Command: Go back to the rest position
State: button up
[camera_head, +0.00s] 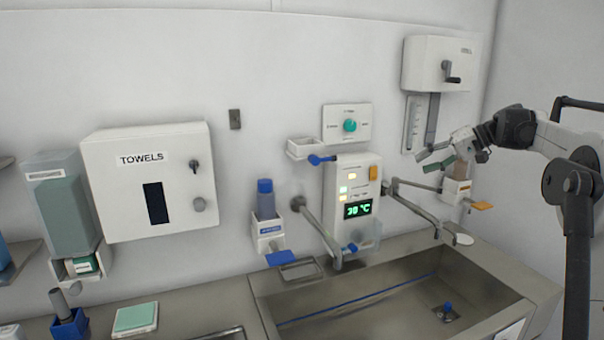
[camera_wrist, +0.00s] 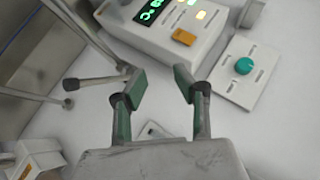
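My gripper (camera_head: 440,158) is at the right in the head view, raised in front of the wall beside the lower part of the white crank box. In the wrist view my gripper (camera_wrist: 158,84) shows two green-padded fingers spread apart, with nothing between them. My arm reaches in from the right edge of the head view. The wrist view is turned, and the fingers point towards the control panel (camera_wrist: 172,30) with its green display. That panel also shows in the head view (camera_head: 355,190), reading 30 °C.
A sink (camera_head: 400,295) with taps lies below. A white crank box (camera_head: 437,62) hangs above my gripper, and a dispenser (camera_head: 456,190) with an orange lever is close below it. A towel box (camera_head: 150,180) and soap bottle (camera_head: 265,200) are further left. The wall between is mostly clear.

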jog(key=s+a+h, duration=0.2)
jog(key=s+a, duration=0.3)
jog(key=s, duration=0.3)
jog(key=s+a+m+h, duration=0.1)
jog(key=s+a+h, duration=0.1)
jog(key=s+a, duration=0.35)
jog(key=s+a+h, duration=0.2)
jog(key=s+a, duration=0.1)
jog(key=s, duration=0.6)
jog(key=s+a+f+t+h, duration=0.1)
jog(key=s+f+h, duration=0.1)
jog(key=s+f, duration=0.6)
jog(key=s+a+f+t+h, duration=0.1)
jog(key=s+f, duration=0.7)
jog(key=s, duration=0.8)
jog(key=shift+s+a+n+t+h, duration=0.15)
jog(key=shift+n+t+h, duration=0.25)
jog(key=shift+h, duration=0.3)
jog(key=shift+f, duration=0.1)
